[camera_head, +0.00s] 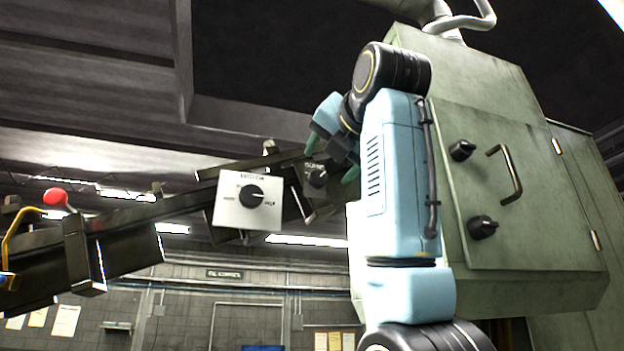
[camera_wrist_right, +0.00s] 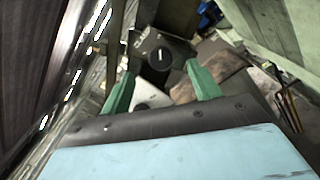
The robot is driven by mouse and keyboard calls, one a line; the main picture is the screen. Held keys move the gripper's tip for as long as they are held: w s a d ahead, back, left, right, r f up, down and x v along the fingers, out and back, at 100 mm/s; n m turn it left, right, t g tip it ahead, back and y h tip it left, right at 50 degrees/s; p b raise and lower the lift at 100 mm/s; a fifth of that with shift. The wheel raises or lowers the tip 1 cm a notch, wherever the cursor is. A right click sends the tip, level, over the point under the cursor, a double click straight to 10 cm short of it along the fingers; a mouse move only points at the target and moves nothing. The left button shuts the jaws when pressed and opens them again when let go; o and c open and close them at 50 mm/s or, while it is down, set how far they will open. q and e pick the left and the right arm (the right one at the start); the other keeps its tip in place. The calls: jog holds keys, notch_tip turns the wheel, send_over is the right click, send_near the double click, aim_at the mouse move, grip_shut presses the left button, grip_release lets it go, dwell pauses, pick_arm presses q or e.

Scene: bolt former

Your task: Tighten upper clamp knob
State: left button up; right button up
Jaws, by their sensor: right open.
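A dark plate with a black knob (camera_head: 317,178) is on the sloping rail; its lettering is too small to read. The same knob shows in the right wrist view (camera_wrist_right: 160,58), between and beyond the two green fingertips. My right gripper (camera_head: 330,160) is open, with its fingers spread near this knob; I cannot tell whether they touch it. The fingers also show in the wrist view (camera_wrist_right: 161,70). The green cabinet door carries an upper black knob (camera_head: 462,150) and a lower black knob (camera_head: 482,227). No readable label says which is the upper clamp knob. My left gripper is not in view.
A white plate with a black dial (camera_head: 251,196) hangs left of the dark plate. The sloping rail (camera_head: 150,212) runs down left, past a red ball lever (camera_head: 56,197). The green cabinet (camera_head: 545,215), with a door handle (camera_head: 510,175), stands right of my arm.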

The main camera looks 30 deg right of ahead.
aim_at(319, 177)
jog(key=p+x, duration=0.2)
jog(key=x, duration=0.3)
jog(key=shift+w+r, duration=0.1)
jog(key=m, duration=0.6)
jog(key=shift+w+f+m, duration=0.2)
jog(key=shift+m, duration=0.7)
jog(key=shift+w+d+m, duration=0.15)
jog(key=shift+m, duration=1.55)
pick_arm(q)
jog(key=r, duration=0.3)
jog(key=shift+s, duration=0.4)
